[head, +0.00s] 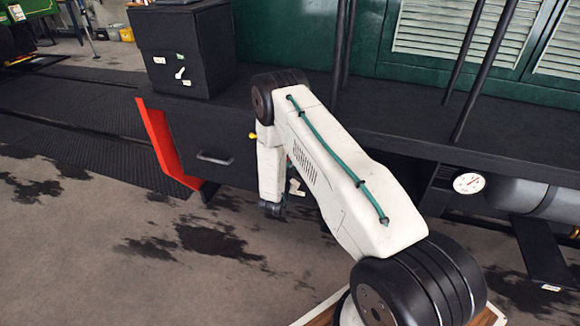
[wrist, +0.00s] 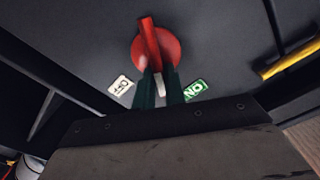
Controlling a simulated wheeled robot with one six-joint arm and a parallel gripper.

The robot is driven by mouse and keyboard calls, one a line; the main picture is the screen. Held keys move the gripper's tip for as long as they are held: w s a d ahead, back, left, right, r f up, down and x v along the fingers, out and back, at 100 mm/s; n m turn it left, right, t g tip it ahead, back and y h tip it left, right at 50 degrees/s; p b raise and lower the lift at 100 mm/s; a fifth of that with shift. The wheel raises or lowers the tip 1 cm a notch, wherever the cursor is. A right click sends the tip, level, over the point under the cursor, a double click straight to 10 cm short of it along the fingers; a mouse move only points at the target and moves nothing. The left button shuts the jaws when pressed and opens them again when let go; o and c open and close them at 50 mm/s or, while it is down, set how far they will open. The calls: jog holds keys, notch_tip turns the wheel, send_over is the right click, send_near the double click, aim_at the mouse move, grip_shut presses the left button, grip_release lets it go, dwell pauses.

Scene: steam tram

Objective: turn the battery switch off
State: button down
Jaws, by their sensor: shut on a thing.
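The battery switch (wrist: 156,48) is a red round knob with a raised red bar, on a dark panel in the wrist view. A pale tip (wrist: 160,86) shows at the bar's lower end, roughly midway between the white OFF label (wrist: 121,85) on the left and the green ON label (wrist: 195,90) on the right. My gripper (wrist: 161,88) has its dark green fingers on either side of this end and is shut on the switch. In the head view my arm hides the switch and most of the gripper.
A yellow bar (wrist: 290,60) lies right of the switch in the wrist view. In the head view, a black box (head: 182,45) stands on the dark ledge, a red edge plate (head: 165,145) is at left, and a gauge (head: 468,183) sits at right. The floor in front is clear.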

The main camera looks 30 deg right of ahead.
jog(key=m, duration=0.4)
jog(key=f+m, duration=0.1)
jog(key=m, duration=0.3)
jog(key=s+f+m, duration=0.1)
jog(key=m, duration=0.3)
jog(key=shift+s+d, duration=0.1)
jog(key=shift+d, duration=0.25)
jog(key=c, duration=1.5)
grip_release()
jog(key=shift+o, duration=0.2)
